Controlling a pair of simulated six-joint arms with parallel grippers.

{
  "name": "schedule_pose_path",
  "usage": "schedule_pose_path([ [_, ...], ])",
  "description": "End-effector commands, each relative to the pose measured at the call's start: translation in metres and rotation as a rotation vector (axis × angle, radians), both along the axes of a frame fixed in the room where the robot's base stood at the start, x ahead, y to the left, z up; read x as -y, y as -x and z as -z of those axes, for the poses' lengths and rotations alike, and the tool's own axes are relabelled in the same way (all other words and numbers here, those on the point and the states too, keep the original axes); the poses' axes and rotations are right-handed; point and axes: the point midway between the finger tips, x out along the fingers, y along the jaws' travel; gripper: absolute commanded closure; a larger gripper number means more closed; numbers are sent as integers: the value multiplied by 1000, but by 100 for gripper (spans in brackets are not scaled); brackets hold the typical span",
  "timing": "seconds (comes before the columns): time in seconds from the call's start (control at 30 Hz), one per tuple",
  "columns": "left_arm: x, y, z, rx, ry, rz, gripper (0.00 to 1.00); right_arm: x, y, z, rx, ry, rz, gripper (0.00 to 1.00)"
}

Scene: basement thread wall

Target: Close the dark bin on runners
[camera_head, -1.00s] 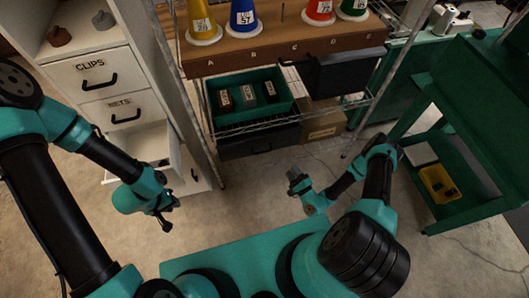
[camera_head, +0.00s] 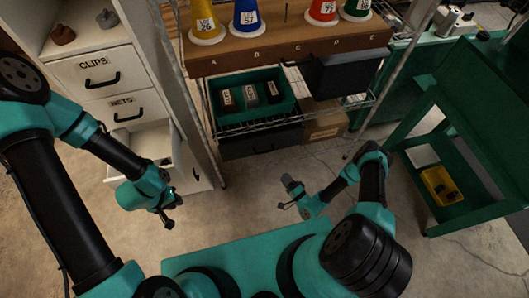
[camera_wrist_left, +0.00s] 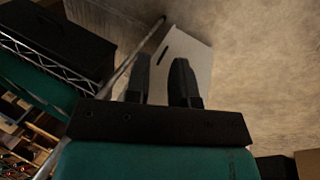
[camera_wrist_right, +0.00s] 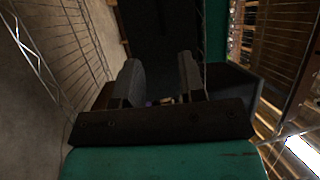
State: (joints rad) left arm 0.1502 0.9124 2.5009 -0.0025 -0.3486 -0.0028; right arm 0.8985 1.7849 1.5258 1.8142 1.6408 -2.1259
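A dark bin (camera_head: 345,74) hangs under the right part of the wooden cone shelf (camera_head: 290,48) and juts out toward me. My right gripper (camera_head: 290,192) is open and empty, well below and in front of the bin, over the floor. Its two spread fingers show in the right wrist view (camera_wrist_right: 160,85), facing dark surfaces I cannot identify for sure. My left gripper (camera_head: 174,208) is open and empty at the left, near the white cabinet. Its fingers show apart in the left wrist view (camera_wrist_left: 162,80). Neither gripper touches the bin.
A green tray (camera_head: 222,122) with several labelled items sits on the wire shelf below. A dark crate (camera_head: 255,142) and a cardboard box (camera_head: 325,122) stand under it. A white drawer (camera_head: 140,140) is open at left. A green cart (camera_head: 455,215) stands at right.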

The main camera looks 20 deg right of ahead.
Motion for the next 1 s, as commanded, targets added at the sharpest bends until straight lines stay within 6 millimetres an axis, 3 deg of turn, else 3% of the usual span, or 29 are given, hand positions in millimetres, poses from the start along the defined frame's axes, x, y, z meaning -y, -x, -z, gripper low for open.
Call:
schedule_pose_path([
  [1.0, 0, 0, 0, 0, 0, 0, 77, -59, -141, -26, 1, 0, -2, 63],
])
